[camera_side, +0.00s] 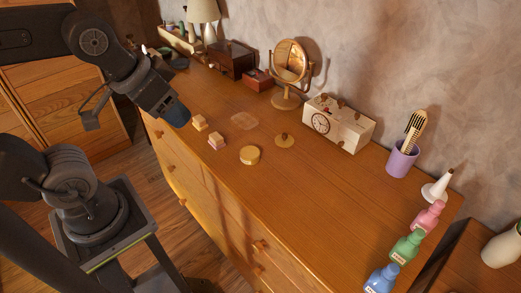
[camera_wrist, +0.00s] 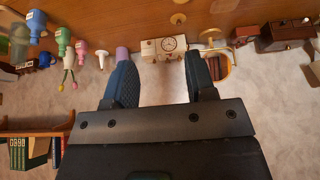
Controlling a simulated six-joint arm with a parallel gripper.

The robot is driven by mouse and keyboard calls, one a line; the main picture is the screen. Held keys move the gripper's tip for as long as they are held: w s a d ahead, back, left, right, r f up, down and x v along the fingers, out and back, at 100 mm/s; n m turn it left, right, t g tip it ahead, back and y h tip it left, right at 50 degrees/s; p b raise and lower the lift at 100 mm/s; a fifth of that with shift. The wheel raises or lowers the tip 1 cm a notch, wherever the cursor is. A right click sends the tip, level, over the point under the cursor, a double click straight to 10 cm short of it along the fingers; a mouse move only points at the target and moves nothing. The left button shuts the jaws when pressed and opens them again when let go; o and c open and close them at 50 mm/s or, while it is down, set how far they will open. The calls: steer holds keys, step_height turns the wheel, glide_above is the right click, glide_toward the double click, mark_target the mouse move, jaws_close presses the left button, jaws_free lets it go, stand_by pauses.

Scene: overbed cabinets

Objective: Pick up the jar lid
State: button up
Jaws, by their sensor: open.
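A flat round wooden lid with a small dark knob (camera_side: 285,141) lies on the dresser top, in front of the clock. It looks like the jar lid, and it also shows near the top of the wrist view (camera_wrist: 179,18). A thicker, plain round wooden piece (camera_side: 250,155) sits just left of and nearer than it. My gripper (camera_side: 180,116) is near the dresser's front-left edge, well left of the lid and apart from it. In the wrist view my gripper (camera_wrist: 161,75) has its two dark fingers spread with nothing held between them.
Two small stacked-block pieces (camera_side: 199,123) (camera_side: 216,142) sit near my gripper. A translucent square (camera_side: 244,120) lies behind them. A cream clock box (camera_side: 338,124), round mirror (camera_side: 290,75) and purple cup (camera_side: 402,160) line the back. Coloured bottles (camera_side: 407,246) stand right. The front middle is clear.

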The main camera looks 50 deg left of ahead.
steer(key=w+r+n+g, duration=0.25)
steer(key=w+n, duration=0.25)
steer(key=w, duration=0.7)
steer(key=n+g, duration=0.3)
steer(key=n, duration=0.7)
glide_above(285, 135)
step_height(285, 135, down, 18)
step_height(285, 135, down, 7)
steer(key=shift+a+f, duration=0.1)
steer(key=shift+w+f, duration=0.15)
steer(key=shift+f, duration=2.9)
jaws_close()
